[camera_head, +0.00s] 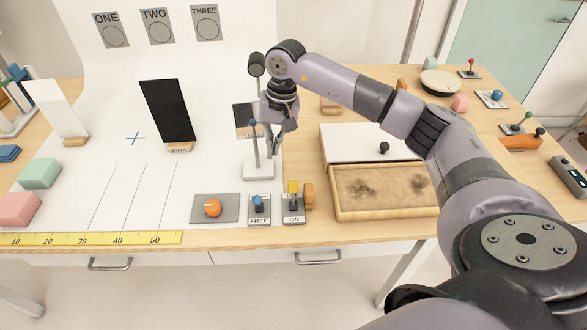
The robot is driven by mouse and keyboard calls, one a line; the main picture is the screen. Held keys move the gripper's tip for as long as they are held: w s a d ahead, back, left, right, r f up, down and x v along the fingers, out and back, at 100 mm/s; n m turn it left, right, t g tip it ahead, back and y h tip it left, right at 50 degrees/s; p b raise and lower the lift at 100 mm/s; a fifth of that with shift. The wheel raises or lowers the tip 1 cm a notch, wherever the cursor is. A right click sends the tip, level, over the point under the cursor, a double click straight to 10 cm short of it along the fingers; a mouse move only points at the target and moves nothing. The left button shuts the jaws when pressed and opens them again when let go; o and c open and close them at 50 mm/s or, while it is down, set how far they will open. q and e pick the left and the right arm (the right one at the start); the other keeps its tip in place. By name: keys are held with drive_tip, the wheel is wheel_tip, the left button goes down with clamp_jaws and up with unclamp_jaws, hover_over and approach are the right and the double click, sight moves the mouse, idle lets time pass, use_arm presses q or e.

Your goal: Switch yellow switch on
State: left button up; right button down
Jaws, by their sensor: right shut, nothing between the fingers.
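The yellow switch (293,187) stands on a small grey plate (293,211) near the front edge of the table. Its yellow lever is at the far end of the plate, away from the ON label on the near end. My right gripper (272,150) points down, farther back and a little left of the switch, beside a white stand (259,171) with a blue-topped rod. It is shut and empty, apart from the yellow switch. Whether it touches the stand, I cannot tell. My left gripper is not in view.
A blue switch (258,204) marked FREE stands just left of the yellow switch. An orange knob (212,208) on a grey plate lies farther left. A wooden sand tray (380,211) lies farther right.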

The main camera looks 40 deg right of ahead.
sight(293, 194)
drive_tip(key=shift+g+h, duration=0.3)
drive_tip(key=shift+h, duration=0.5)
drive_tip(key=d, duration=0.1)
drive_tip(key=d+r, duration=0.1)
drive_tip(key=d, duration=0.3)
drive_tip(key=shift+s+d+r, duration=0.15)
drive_tip(key=shift+s+r, duration=0.15)
drive_tip(key=shift+s, duration=0.05)
wheel_tip(293, 194, down, 10)
drive_tip(key=p, duration=0.2)
drive_tip(key=shift+r+p, duration=0.1)
drive_tip(key=shift+p, duration=0.25)
drive_tip(key=shift+s+a+r+p, duration=0.25)
drive_tip(key=shift+s+a+p, duration=0.15)
drive_tip(key=shift+s+p, duration=0.2)
drive_tip(key=shift+s+a+r+p, duration=0.25)
drive_tip(key=shift+s+a+p, duration=0.2)
drive_tip(key=shift+s, duration=0.2)
drive_tip(key=shift+s+a+r, duration=0.1)
drive_tip(key=shift+s+a, duration=0.1)
drive_tip(key=shift+s, duration=0.2)
drive_tip(key=shift+w, duration=0.1)
